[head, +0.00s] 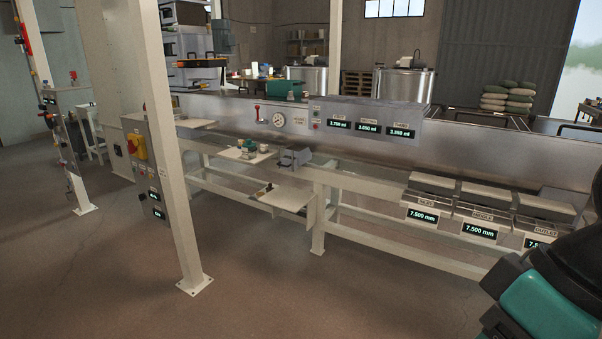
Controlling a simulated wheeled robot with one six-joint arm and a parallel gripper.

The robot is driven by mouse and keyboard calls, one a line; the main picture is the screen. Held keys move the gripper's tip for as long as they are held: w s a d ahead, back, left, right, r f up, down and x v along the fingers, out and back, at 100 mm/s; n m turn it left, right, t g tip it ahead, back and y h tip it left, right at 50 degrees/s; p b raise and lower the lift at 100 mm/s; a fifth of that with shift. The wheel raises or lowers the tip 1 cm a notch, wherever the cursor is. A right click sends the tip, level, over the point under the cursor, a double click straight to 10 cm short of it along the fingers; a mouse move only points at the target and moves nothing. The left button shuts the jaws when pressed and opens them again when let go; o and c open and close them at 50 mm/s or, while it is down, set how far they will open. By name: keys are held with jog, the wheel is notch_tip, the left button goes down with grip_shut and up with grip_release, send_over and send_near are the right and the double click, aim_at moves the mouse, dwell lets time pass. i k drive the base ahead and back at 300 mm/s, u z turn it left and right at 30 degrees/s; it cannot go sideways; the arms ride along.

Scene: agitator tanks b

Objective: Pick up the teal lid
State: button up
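I cannot make out a teal lid for certain. A teal box-like thing (284,89) sits on top of the long steel unit, behind the dial gauge. A smaller teal-green piece (250,144) is among small items on a cream shelf at the middle left. Another small dark-green item lies on the lower shelf (290,199), too small to tell. A black and teal part of my arm shows at the lower right. My gripper itself is out of view.
A cream post (170,150) with a control box (147,160) stands at left front. The long steel unit (480,150) runs across the back. Several boxes with 7.500 mm displays (480,228) jut out at right. The floor (300,295) in front is clear.

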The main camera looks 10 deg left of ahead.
aim_at(250, 144)
jog(key=u, duration=0.55)
jog(key=i, duration=2.6)
jog(key=u, duration=0.7)
jog(key=i, duration=1.95)
jog(key=u, duration=0.15)
